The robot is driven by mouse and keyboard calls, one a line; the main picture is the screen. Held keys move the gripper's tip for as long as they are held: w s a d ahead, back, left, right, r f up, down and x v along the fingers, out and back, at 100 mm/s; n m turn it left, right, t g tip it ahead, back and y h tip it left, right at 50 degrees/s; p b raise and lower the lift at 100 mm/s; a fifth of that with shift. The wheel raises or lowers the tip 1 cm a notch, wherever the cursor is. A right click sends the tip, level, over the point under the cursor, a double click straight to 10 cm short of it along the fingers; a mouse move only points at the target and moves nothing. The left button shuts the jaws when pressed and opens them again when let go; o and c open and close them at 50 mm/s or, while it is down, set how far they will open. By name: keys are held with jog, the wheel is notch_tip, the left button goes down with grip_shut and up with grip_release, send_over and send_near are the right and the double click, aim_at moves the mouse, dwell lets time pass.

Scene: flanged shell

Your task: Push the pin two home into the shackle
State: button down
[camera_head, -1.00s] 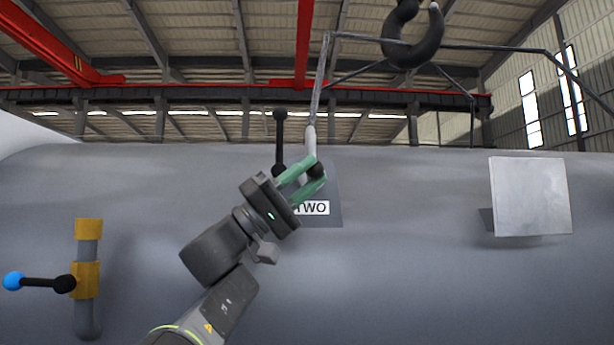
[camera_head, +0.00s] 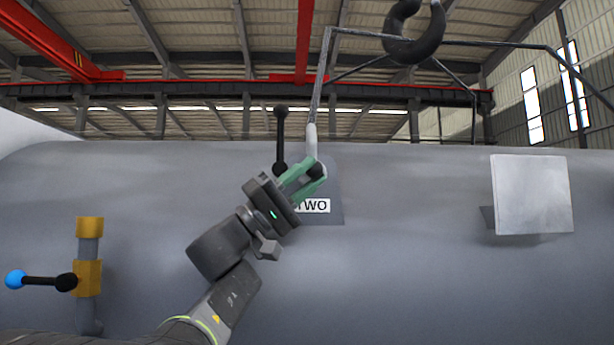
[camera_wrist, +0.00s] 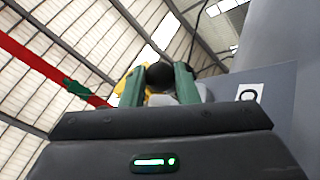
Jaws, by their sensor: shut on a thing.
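My gripper (camera_head: 313,172), with green fingers, is shut around a dark round knob, which I take to be the head of pin two (camera_wrist: 160,76). It is beside the grey plate (camera_head: 333,212) labelled TWO. The pale end fitting (camera_head: 311,140) of a sling leg, which I take to be the shackle, comes down just above the fingers. My fingers hide its lower part and the pin's shaft. How deep the pin sits cannot be told. In the wrist view, the knob is between both fingertips, with yellow and pale grey parts behind it.
A black rod with ball ends (camera_head: 281,140) stands upright just left of the fingers. A dark hook (camera_head: 415,40) hangs above with sling bars. A yellow-collared post (camera_head: 89,250) with a blue-ended lever is at left. A pale square plate (camera_head: 531,194) is at right on the grey shell.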

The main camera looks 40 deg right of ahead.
jog(key=shift+w+d, duration=0.45)
jog(key=shift+w, duration=0.1)
jog(key=shift+a+r+g+p, duration=0.1)
jog(key=shift+r+g+p, duration=0.2)
jog(key=shift+r+p, duration=0.25)
dwell(0.6)
jog(key=c, duration=1)
grip_release()
jog(key=shift+w+f, duration=0.1)
jog(key=shift+c, duration=0.2)
jog(key=shift+f, duration=0.1)
